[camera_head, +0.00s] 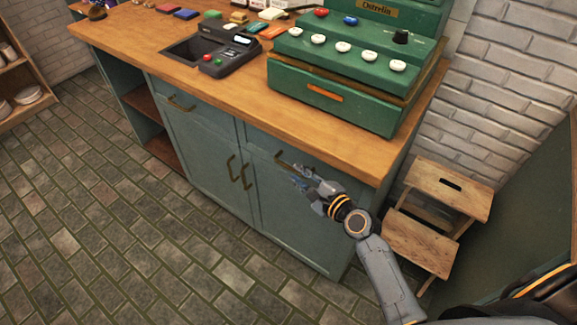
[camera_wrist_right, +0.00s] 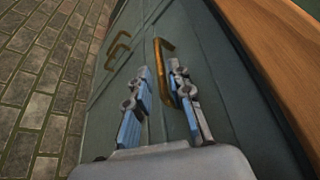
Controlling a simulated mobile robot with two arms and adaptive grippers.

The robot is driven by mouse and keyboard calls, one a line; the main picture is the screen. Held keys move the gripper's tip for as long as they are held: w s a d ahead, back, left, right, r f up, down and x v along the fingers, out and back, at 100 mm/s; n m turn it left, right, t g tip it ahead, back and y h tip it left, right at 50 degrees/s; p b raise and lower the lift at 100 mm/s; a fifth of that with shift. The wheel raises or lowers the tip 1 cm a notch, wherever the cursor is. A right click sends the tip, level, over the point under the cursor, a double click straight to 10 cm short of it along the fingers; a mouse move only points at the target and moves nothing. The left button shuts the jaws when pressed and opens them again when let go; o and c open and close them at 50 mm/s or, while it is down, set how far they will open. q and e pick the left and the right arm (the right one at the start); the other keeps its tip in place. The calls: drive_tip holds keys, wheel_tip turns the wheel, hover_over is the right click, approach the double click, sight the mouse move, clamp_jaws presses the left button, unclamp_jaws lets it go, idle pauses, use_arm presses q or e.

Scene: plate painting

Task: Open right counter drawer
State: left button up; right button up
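The right counter drawer (camera_head: 258,139) is a green-grey front under the wooden countertop, and it looks shut. Its curved brass handle (camera_head: 282,160) is partly hidden by my right gripper (camera_head: 301,178). In the right wrist view the handle (camera_wrist_right: 165,62) stands ahead of the gripper (camera_wrist_right: 160,85). The two blue-padded fingers are apart, with the handle near the right finger and reaching into the gap between the tips. I cannot tell whether they touch. My left gripper does not show.
Cupboard doors (camera_head: 205,160) with two vertical handles (camera_head: 238,172) are below. A left drawer handle (camera_head: 180,103) is farther along. A green cash register (camera_head: 335,75) and card terminal (camera_head: 225,55) stand on the countertop (camera_head: 130,40). A wooden step stool (camera_head: 445,185) is at the right. The brick floor in front is clear.

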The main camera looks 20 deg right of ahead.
sight(292, 170)
drive_tip(key=x, duration=0.5)
drive_tip(key=shift+w, duration=0.15)
clamp_jaws()
